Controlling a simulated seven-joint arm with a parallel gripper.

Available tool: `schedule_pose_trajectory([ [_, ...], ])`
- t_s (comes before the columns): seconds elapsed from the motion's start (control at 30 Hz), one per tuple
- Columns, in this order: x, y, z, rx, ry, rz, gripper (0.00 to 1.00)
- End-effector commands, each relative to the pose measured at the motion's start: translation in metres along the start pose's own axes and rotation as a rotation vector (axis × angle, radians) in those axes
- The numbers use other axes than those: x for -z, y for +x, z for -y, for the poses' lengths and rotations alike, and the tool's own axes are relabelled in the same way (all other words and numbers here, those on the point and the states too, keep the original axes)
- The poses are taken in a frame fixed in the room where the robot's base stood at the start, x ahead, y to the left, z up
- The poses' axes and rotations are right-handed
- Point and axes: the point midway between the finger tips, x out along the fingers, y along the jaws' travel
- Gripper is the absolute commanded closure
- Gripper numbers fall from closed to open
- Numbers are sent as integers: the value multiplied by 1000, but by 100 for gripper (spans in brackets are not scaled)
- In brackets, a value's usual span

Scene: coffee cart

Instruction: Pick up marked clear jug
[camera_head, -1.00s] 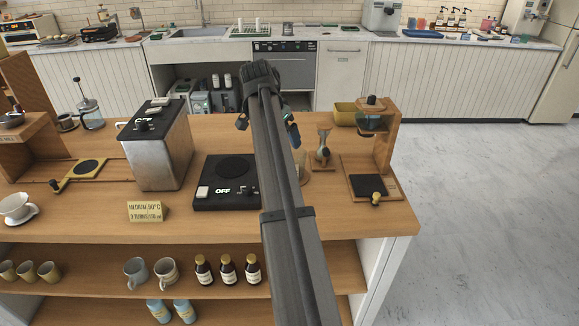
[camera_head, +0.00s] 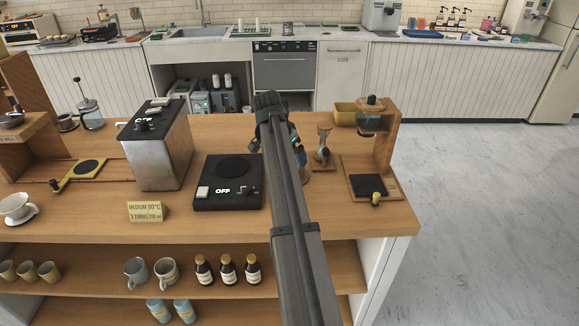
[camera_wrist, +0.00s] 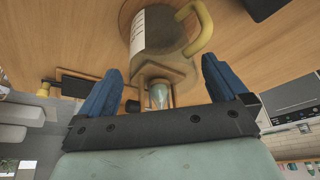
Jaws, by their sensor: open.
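The clear jug (camera_wrist: 160,35) shows in the wrist view at the top middle, with a pale marked strip on its side and a yellow handle on its right. It is on the wooden counter. My gripper (camera_wrist: 161,66) is open, its two blue fingers spread below the jug in the picture, one toward each side. No contact with the jug shows. In the head view my arm covers most of the jug; only a small part seems to show just right of the arm.
A black hot plate (camera_head: 228,182) reading OFF lies left of my arm. An hourglass-shaped glass vessel (camera_head: 323,150) and a wooden stand (camera_head: 386,145) are on the right. A metal boiler (camera_head: 160,155) stands at left. The counter's front strip is mostly clear.

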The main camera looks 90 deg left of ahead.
Motion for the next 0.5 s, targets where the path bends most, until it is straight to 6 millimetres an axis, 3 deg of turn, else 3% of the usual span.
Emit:
schedule_pose_trajectory([
  [0.3, 3, 39, 2, 0, 0, 1, 0],
  [0.5, 2, 42, 2, 1, 0, 0, 0],
])
